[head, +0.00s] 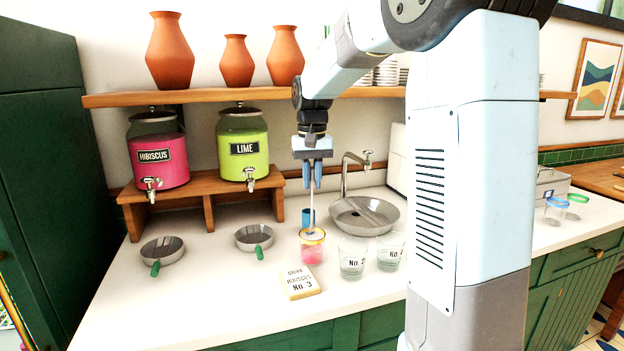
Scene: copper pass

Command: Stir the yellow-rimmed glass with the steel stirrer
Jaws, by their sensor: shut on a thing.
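The yellow-rimmed glass (312,249) stands upright on the white counter, with pink liquid in it. My gripper (312,186) is above it, pointing down, shut on the steel stirrer (311,220). The stirrer hangs upright, and its lower end reaches down into the glass's mouth. Whether its tip is in the liquid cannot be made out. A blue cup (307,216) stands just behind the stirrer.
Clear glasses (352,261) (390,254) stand to the right, and a card (299,282) lies in front. A steel basin (364,216) is behind. Dispensers of hibiscus (158,160) and lime (242,150) stand left, above two pans (162,251) (254,236). The front-left counter is clear.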

